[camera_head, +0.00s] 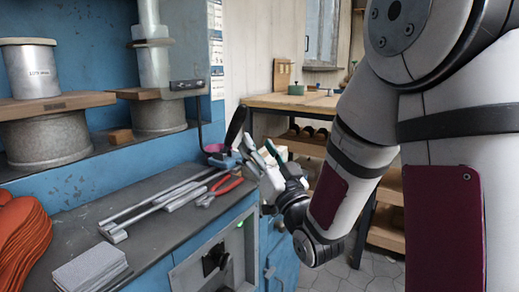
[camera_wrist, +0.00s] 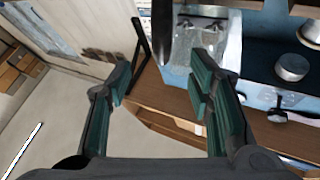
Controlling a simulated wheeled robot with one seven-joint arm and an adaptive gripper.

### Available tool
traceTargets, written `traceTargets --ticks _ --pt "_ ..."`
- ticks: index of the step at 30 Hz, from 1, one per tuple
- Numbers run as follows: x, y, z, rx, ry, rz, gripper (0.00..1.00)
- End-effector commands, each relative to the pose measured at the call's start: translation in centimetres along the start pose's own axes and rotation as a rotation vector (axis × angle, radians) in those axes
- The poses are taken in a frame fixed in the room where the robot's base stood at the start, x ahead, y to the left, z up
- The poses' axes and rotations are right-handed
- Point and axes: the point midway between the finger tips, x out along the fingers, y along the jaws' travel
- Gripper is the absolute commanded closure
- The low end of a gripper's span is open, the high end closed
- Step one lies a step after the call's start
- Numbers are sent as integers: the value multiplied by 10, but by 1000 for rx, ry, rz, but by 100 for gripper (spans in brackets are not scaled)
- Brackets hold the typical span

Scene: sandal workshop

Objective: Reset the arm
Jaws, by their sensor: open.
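My arm reaches from the right side of the head view, bent down toward the bench. My gripper (camera_head: 256,148) is at its end, by the right end of the blue workbench (camera_head: 150,228). In the wrist view my gripper (camera_wrist: 161,82) shows two dark fingers with green pads, spread wide apart. Nothing is held between them. The gripper hides part of what stands behind it at the bench's right end.
Red-handled pliers (camera_head: 222,187) and metal rods (camera_head: 165,203) lie on the bench. Orange sole-shaped sheets (camera_head: 22,235) and a grey stack (camera_head: 90,268) are at left. Wire spools (camera_head: 45,138) fill the shelf. A wooden table (camera_head: 290,102) stands behind. Some floor (camera_head: 335,277) is clear.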

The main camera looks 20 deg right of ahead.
Motion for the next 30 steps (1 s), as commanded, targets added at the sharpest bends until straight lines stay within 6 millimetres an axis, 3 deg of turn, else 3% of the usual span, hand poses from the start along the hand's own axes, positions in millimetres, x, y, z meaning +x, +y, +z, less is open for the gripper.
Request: traceTargets --ticks 10,17,23,30 --pt "2 -1 4 -16 -50 16 53" --pt "-1 1 26 -90 -306 105 53" --pt "-29 6 43 -145 -569 201 53" --pt "-89 4 50 -176 -886 303 53"
